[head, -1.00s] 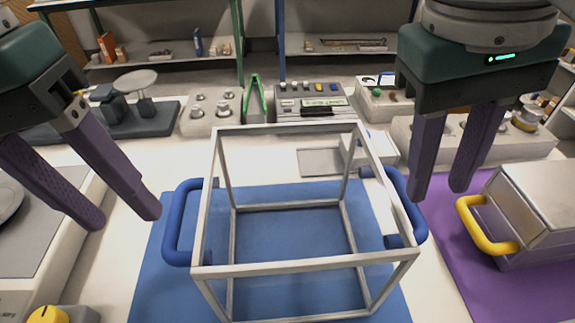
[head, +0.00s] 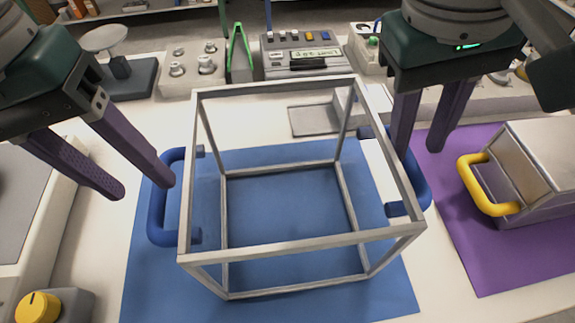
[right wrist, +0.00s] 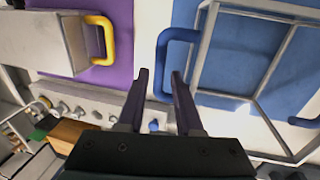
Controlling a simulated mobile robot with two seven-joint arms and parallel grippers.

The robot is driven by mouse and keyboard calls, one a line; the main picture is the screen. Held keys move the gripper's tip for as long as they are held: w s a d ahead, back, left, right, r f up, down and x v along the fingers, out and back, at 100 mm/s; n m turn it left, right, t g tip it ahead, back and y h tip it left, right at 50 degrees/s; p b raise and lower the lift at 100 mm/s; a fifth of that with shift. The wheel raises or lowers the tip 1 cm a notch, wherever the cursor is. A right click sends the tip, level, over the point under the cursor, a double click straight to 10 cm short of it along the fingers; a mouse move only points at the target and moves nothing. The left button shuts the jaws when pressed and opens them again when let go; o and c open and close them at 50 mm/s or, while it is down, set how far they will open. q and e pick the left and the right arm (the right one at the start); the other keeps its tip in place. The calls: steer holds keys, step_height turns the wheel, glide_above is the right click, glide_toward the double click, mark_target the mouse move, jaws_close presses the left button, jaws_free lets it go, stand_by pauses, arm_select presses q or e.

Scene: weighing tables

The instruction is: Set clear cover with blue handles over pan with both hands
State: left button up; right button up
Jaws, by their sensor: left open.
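The clear cover (head: 303,244), a see-through box with a grey frame, stands on a blue mat (head: 268,190) in the middle of the head view. It has a left blue handle (head: 157,205) and a right blue handle (head: 423,185). My left gripper (head: 140,188) is open at the left handle, one finger overlapping it in the picture. My right gripper (head: 420,152) is open at the right handle. In the right wrist view that handle (right wrist: 162,62) appears between its fingertips; contact is unclear. A scale (head: 25,195) is cut off at the left edge; its pan is barely visible.
A grey box (head: 548,160) with a yellow handle (head: 478,190) stands on a purple mat (head: 480,250) at the right. A small balance (head: 125,75), weights block (head: 193,70) and display console (head: 305,58) line the back. A yellow knob (head: 38,307) is at front left.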

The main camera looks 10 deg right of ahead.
mark_target(154, 196)
arm_select(q)
steer(key=shift+d+f, duration=0.25)
steer(key=shift+f, duration=1.1)
steer(key=shift+d+f, duration=0.25)
steer(key=shift+f, duration=1.05)
arm_select(e)
steer(key=shift+d+f, duration=0.2)
steer(key=shift+f, duration=0.7)
steer(key=shift+d+f, duration=0.15)
steer(key=shift+f, duration=0.7)
steer(key=shift+d+f, duration=0.2)
steer(key=shift+f, duration=0.7)
arm_select(q)
steer(key=shift+c, duration=0.2)
arm_select(e)
steer(key=shift+c, duration=0.2)
arm_select(q)
steer(key=c, duration=0.5)
arm_select(e)
steer(key=c, duration=0.5)
arm_select(q)
jaws_close()
arm_select(e)
jaws_close()
arm_select(q)
steer(key=shift+r, duration=0.1)
arm_select(e)
steer(key=shift+r, duration=0.1)
